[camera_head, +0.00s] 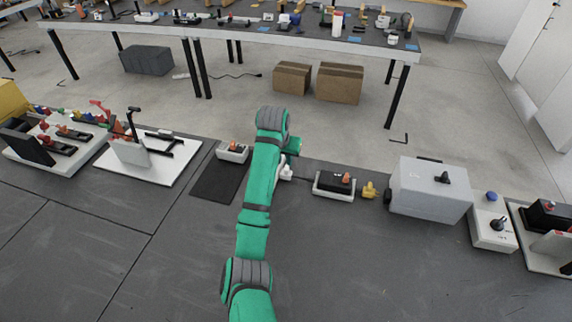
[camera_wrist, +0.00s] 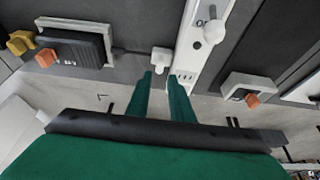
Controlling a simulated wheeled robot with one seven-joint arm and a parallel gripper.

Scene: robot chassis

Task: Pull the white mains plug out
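The white mains plug (camera_wrist: 160,60) is a small blocky piece at the left edge of a white socket strip (camera_wrist: 190,68) in the wrist view. A dark cord runs left from it. In the head view the plug (camera_head: 286,173) shows just right of my green arm, which hides much of the strip. My gripper (camera_wrist: 160,77) is open, with two green fingers apart and nothing between them. Its fingertips point at the plug and appear just short of it. I cannot tell the exact gap or how deep the plug sits.
A dark box with an orange switch (camera_head: 335,184) stands right of the plug. A white knob (camera_wrist: 213,32) stands up from the strip. A small switch box (camera_head: 233,151) is left of my arm, and a large grey box (camera_head: 430,190) is farther right. The near tabletop is clear.

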